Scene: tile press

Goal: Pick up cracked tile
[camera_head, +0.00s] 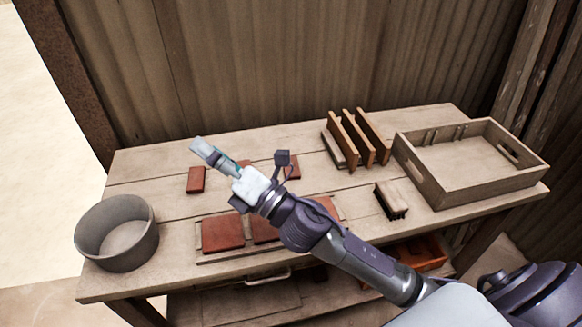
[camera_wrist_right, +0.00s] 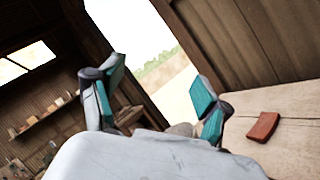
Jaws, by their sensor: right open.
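Several reddish tiles are on the wooden workbench. A small one (camera_head: 196,180) lies flat at the left in the head view, and a tile (camera_wrist_right: 263,127) lies at the right in the wrist view. Another small tile (camera_head: 294,168) is partly behind my arm. Larger square tiles (camera_head: 222,234) lie in a row on a shallow board, partly covered by my arm. I cannot tell which tile is cracked. My right gripper (camera_head: 214,156) is above the bench near the small left tile. Its teal-padded fingers (camera_wrist_right: 158,85) are apart and empty. My left gripper is not in view.
A grey round bowl (camera_head: 117,255) stands at the bench's left end. A slatted wooden rack (camera_head: 358,140), a brush (camera_head: 391,200) and a wooden crate (camera_head: 436,187) are toward the right. A wall runs behind the bench. Bare bench lies between the bowl and small tile.

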